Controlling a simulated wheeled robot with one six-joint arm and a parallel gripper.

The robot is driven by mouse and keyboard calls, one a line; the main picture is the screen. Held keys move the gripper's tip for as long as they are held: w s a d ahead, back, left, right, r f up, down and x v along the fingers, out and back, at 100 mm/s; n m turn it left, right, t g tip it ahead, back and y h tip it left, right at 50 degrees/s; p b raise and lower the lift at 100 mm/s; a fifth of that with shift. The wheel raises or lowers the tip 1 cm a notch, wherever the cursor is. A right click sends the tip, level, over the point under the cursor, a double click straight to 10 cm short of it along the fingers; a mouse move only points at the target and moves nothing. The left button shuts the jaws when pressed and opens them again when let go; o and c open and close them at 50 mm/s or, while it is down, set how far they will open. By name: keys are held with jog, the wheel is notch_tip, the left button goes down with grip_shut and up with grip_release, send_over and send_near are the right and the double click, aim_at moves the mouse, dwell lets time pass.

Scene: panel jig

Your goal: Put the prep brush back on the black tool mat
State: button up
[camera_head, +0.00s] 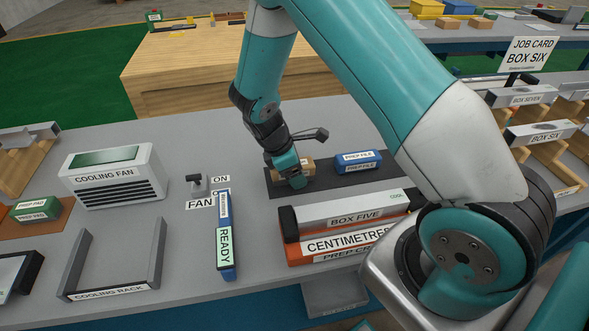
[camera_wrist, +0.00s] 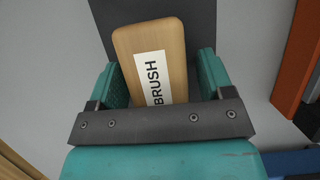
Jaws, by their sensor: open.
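The prep brush (camera_head: 307,163) is a light wooden block partly hidden by my gripper (camera_head: 290,180) in the head view. In the wrist view the brush (camera_wrist: 152,48) shows its white BRUSH label and lies between the two teal fingers of my gripper (camera_wrist: 161,80). The fingers are apart, one on each side of it, with no clear grip. The black tool mat (camera_head: 325,186) lies under the brush; its dark surface (camera_wrist: 200,15) also shows behind the brush in the wrist view. The lower end of the brush is hidden by my gripper.
A blue prep file (camera_head: 358,167) lies on the mat to the right. The Box Five piece (camera_head: 350,213) sits with orange blocks in front of the mat. The fan switch (camera_head: 197,184) and a blue READY level (camera_head: 224,240) are to the left. The cooling rack (camera_head: 110,290) stands front left.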

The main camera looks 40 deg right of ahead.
jog(key=v, duration=1.1)
jog(key=shift+a+r, duration=0.2)
jog(key=shift+r, duration=0.1)
jog(key=s+a+r+m+y, duration=0.2)
jog(key=s+a+r, duration=0.2)
jog(key=s, duration=0.3)
jog(key=s+a+r+m+t+y, duration=0.1)
jog(key=s+a+r+m+y, duration=0.1)
jog(key=s+a+r, duration=0.3)
jog(key=s+a+r+m+y, duration=0.2)
jog(key=s+a+r+y, duration=0.2)
jog(key=s, duration=0.7)
notch_tip(320, 180, up, 3)
jog(key=shift+a+f+t, duration=0.2)
jog(key=shift+a+t, duration=0.05)
jog(key=shift+t, duration=0.15)
jog(key=shift+s+d, duration=0.1)
